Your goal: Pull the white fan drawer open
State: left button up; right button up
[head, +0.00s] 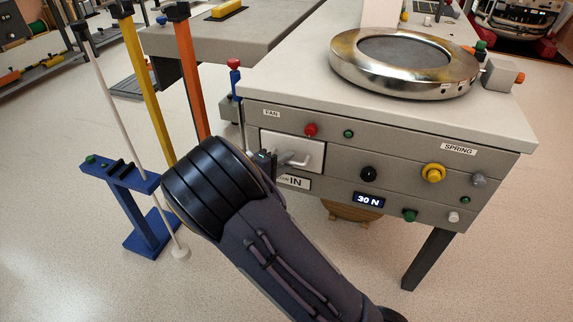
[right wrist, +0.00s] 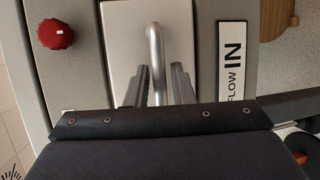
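The white fan drawer (head: 308,148) is a small white panel in the front of the grey bench, below the FAN label (head: 271,113). It looks flush with the bench front. It also shows in the right wrist view (right wrist: 120,40). Its bent metal handle (head: 299,161) stands out from the panel, and shows as a grey bar (right wrist: 154,50) in the right wrist view. My right gripper (head: 270,163) is at the handle. In the right wrist view its fingers (right wrist: 161,80) are apart, one on each side of the bar, with gaps visible. My left gripper is out of view.
A red knob (head: 310,130) sits above the drawer and an IN label (head: 293,182) below it. A yellow knob (head: 433,173) and a 30 N display (head: 368,200) are farther right. A blue stand (head: 140,205) and upright poles stand left on open floor.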

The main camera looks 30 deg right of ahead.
jog(key=shift+d, duration=0.35)
grip_shut()
jog(key=shift+a+f, duration=0.1)
jog(key=s+a+p, duration=0.1)
jog(key=s+a, duration=0.7)
jog(key=a, duration=0.1)
jog(key=shift+a, duration=0.15)
grip_release()
